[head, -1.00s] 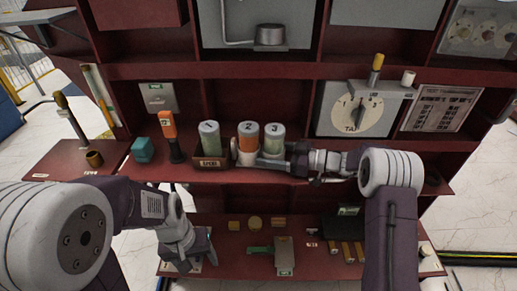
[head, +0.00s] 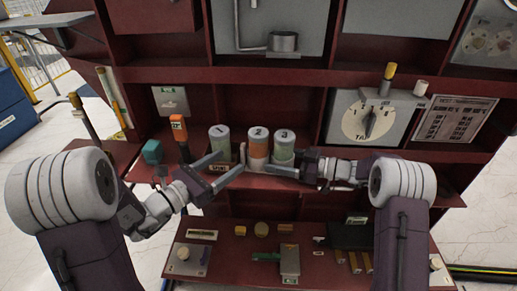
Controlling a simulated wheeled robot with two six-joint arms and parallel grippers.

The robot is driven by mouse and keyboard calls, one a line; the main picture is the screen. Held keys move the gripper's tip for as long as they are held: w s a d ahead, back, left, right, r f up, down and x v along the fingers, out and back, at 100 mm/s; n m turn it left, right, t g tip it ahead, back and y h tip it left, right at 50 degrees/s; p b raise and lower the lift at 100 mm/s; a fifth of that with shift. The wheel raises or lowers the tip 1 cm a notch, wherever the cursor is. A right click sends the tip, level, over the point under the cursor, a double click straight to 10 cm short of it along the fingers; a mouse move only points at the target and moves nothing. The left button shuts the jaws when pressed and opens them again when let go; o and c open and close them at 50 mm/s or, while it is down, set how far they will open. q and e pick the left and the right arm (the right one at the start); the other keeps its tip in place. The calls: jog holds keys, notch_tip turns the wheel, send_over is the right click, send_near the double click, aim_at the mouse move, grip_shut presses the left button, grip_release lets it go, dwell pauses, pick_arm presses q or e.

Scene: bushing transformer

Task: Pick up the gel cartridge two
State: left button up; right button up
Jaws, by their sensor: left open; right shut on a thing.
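A dial panel (head: 368,118) is at the right. The lower shelf (head: 225,260) holds several small parts.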

aim_at(251, 146)
pick_arm(q)
jog(key=x, duration=1.1)
jog(key=shift+w+d, duration=0.1)
jog(key=shift+d, duration=0.15)
grip_shut()
